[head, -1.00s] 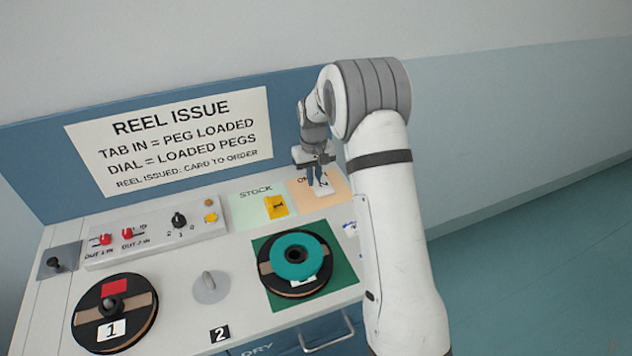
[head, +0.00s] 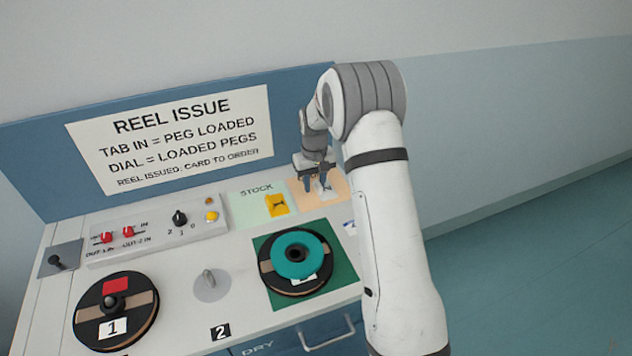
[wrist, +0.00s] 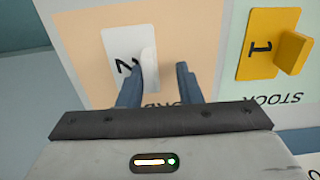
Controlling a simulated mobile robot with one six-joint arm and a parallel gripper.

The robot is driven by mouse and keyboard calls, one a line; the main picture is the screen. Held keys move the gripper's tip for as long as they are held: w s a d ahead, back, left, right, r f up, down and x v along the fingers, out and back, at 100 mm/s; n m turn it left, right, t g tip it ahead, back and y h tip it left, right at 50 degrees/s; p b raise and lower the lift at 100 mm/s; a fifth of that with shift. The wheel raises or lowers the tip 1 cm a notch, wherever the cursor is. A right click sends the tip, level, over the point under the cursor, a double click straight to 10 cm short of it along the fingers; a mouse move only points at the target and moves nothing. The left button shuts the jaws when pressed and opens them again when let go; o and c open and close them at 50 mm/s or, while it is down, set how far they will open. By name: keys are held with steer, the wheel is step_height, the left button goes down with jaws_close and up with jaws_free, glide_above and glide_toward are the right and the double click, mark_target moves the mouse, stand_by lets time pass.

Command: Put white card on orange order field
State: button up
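The white card (wrist: 128,45), marked 2 and with an upright tab, lies on the orange order field (wrist: 85,20) in the wrist view. In the head view the white card (head: 324,190) is partly hidden by my gripper, on the orange field (head: 338,187). My gripper (wrist: 160,75) is open. Its two fingers are apart, with the left finger close to the card's tab and the right finger clear of it. I cannot tell whether the left finger touches the tab.
A yellow card (wrist: 268,45) marked 1 lies on the green stock field (wrist: 236,75) beside the orange field. A teal reel (head: 301,254) sits on the green square.

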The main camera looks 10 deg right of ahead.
step_height(320, 180, up, 12)
steer(key=b, duration=0.1)
steer(key=s+d+r+m+t, duration=0.1)
steer(key=s+r, duration=0.4)
steer(key=s, duration=0.3)
steer(key=s+r, duration=0.4)
steer(key=s, duration=0.4)
steer(key=s+d+f+m+t, duration=0.1)
steer(key=s+f+t, duration=0.1)
steer(key=s, duration=1.8)
steer(key=shift+d, duration=0.35)
